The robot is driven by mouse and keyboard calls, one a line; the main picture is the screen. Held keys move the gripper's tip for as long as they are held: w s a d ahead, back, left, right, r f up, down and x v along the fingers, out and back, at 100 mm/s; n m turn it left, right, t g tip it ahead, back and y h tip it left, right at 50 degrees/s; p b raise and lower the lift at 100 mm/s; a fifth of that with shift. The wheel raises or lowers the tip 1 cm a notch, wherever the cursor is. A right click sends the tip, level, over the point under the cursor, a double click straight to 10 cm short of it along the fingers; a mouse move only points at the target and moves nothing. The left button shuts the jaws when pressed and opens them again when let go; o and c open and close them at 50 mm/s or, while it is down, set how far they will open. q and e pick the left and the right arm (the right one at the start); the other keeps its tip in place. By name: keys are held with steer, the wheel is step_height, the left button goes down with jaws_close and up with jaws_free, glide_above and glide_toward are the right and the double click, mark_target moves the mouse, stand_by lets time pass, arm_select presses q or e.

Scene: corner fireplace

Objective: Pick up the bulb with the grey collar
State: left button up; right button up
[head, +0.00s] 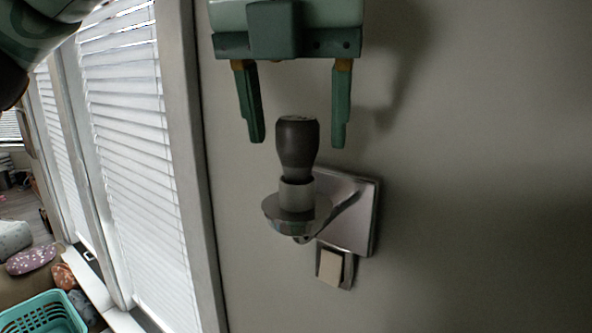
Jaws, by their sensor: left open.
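The bulb (297,144) has a dark, rounded body on top and a light grey collar (297,193) below. It stands upright on a round, dish-like holder (313,221) on the wall fixture. My left gripper (298,143) comes down from the top of the head view and is open. Its two green fingers appear on either side of the bulb's upper end, with a gap on both sides. Nothing is held between them. I cannot tell whether the fingers are at the same depth as the bulb. My right gripper is not in view.
A square metal wall plate (366,215) is behind the holder, with a small beige block (330,268) below. A window with white blinds (130,130) is at left. A turquoise basket (45,316) is at bottom left. The wall at right is bare.

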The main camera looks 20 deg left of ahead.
arm_select(q)
steer(key=shift+w+f, duration=0.5)
steer(key=shift+f, duration=0.2)
steer(key=shift+s, duration=0.25)
steer(key=c, duration=1)
steer(key=shift+o, duration=0.2)
steer(key=shift+w, duration=0.15)
